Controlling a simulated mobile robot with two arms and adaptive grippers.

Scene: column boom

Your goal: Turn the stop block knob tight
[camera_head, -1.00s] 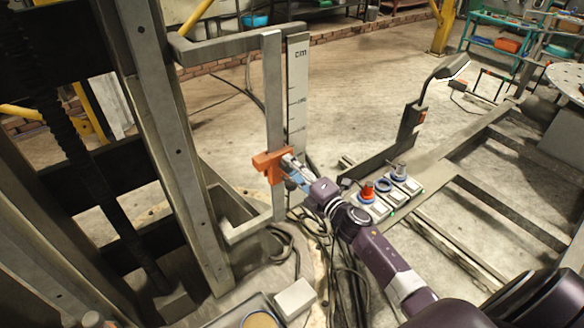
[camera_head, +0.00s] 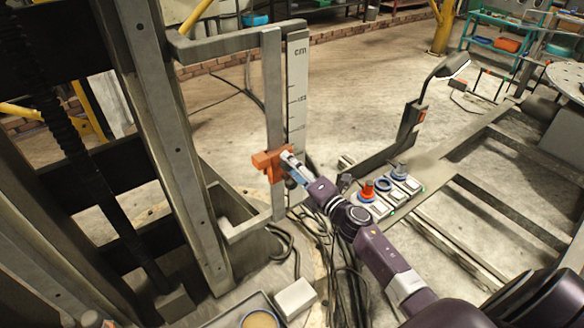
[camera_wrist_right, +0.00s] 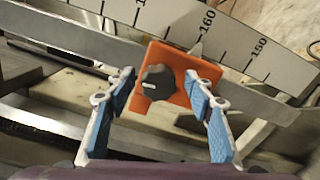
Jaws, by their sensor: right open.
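The orange stop block (camera_head: 264,163) sits on the upright grey post in the head view, beside the cm scale. In the right wrist view the block (camera_wrist_right: 176,101) carries a black knob (camera_wrist_right: 157,82) with a white mark on its face. My right gripper (camera_head: 291,160) is at the block's right side in the head view. In the right wrist view its blue-padded fingers (camera_wrist_right: 160,77) are open, one on each side of the knob, with visible gaps. Whether the fingertips reach past the knob's face is hard to tell. My left gripper is out of view.
The white scale (camera_head: 297,90) stands just behind the post (camera_head: 272,90). A control box with red and blue buttons (camera_head: 398,188) lies right of my right arm. A lamp on a bent arm (camera_head: 452,66) stands beyond it. Cables hang below the gripper.

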